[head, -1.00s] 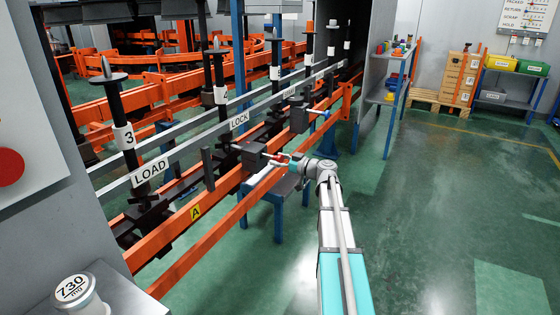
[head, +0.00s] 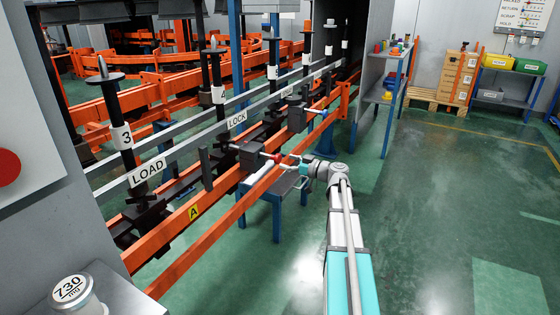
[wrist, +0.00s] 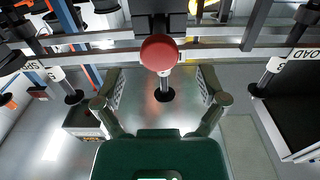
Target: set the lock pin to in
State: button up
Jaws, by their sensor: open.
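The lock pin's red knob (head: 277,158) stands out from a dark block (head: 246,155) on the orange rail, just past the LOCK sign (head: 237,119). A short pale stretch shows between block and knob in the head view. In the wrist view the round red knob (wrist: 159,52) faces me below the dark block and hides its own shaft. My gripper (wrist: 161,101) is open, its two fingers spread wide and empty. The knob appears beyond the fingertips, roughly centred between them. In the head view my gripper (head: 294,161) is just right of the knob; contact cannot be told.
A second dark block (head: 298,117) with a blue knob sits farther along the rail. Orange rails (head: 193,212) and upright spindles line the left. A small blue-legged table (head: 276,193) stands below my gripper. The green floor to the right is open.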

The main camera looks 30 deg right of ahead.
jog(key=v, duration=0.7)
jog(key=shift+s+d, duration=0.2)
jog(key=shift+s, duration=0.15)
jog(key=s+a+f+m+g, duration=0.1)
jog(key=a+f+g, duration=0.2)
jog(key=a, duration=0.4)
jog(key=s+a+f+g+h+p, duration=0.1)
jog(key=a+f+g, duration=0.2)
jog(key=a, duration=0.4)
jog(key=s+a+f+m+g, duration=0.1)
jog(key=a+f+g, duration=0.2)
jog(key=a, duration=0.5)
jog(key=s+a+f+m+g+h+p, duration=0.2)
jog(key=s+a+f+m+g+h, duration=0.35)
jog(key=s+a+h, duration=0.55)
notch_tip(320, 180, up, 37)
jog(key=s+y+p, duration=0.2)
jog(key=p, duration=3.6)
jog(key=shift+s+a+n, duration=0.35)
jog(key=shift+g, duration=0.25)
